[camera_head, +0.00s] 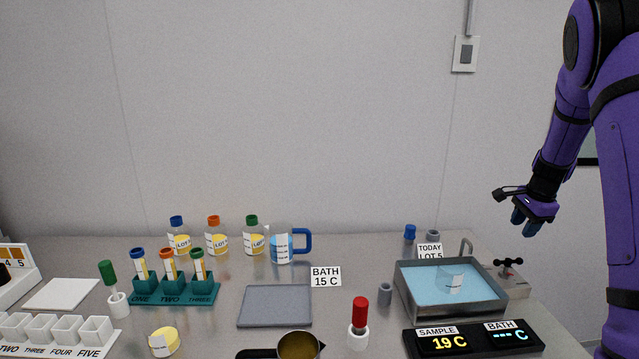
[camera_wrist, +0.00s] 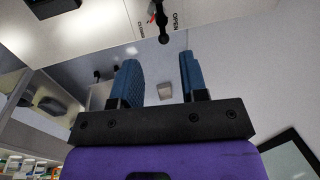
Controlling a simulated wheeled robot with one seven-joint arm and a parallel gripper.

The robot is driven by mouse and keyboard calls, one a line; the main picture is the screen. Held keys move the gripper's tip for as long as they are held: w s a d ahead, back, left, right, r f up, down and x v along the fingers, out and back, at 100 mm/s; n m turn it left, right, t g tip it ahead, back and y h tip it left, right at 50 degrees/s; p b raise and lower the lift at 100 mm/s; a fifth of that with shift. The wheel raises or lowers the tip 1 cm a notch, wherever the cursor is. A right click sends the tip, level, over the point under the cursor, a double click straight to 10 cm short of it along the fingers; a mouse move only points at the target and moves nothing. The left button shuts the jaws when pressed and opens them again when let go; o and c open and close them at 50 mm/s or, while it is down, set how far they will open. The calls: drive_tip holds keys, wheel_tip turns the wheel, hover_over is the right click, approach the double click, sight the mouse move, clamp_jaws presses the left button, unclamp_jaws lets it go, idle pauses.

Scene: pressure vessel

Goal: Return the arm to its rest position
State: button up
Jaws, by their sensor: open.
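My purple arm hangs down at the right of the head view. My gripper (camera_head: 527,219) is above the right end of the table, in the air beside the black-handled valve (camera_head: 508,263). Its two blue fingers point down and hold nothing visible. In the wrist view the fingers of my gripper (camera_wrist: 160,78) stand apart with an empty gap between them. The black valve handle (camera_wrist: 163,38) also shows there, beyond the fingertips next to printed lettering.
A water bath (camera_head: 452,314) with a beaker in it stands at the right, behind a black display (camera_head: 472,340) reading 19 C. A grey mat (camera_head: 275,306) lies bare mid-table.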

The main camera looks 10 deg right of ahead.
drive_tip(key=s+a+r+n+t+y, duration=0.1)
drive_tip(key=s+a+r+n, duration=0.4)
drive_tip(key=s+a+r, duration=0.4)
drive_tip(key=s+a+r+n, duration=0.45)
drive_tip(key=a+r, duration=0.35)
drive_tip(key=a, duration=0.3)
drive_tip(key=s+a+n+t, duration=0.1)
drive_tip(key=s+a+n, duration=0.3)
drive_tip(key=s, duration=0.6)
drive_tip(key=s+a+r+n+h, duration=0.1)
drive_tip(key=s+a+n, duration=0.3)
drive_tip(key=s, duration=0.6)
drive_tip(key=shift+s+a+r+n+t, duration=0.15)
drive_tip(key=shift+a+n+t, duration=0.25)
drive_tip(key=shift+a, duration=0.65)
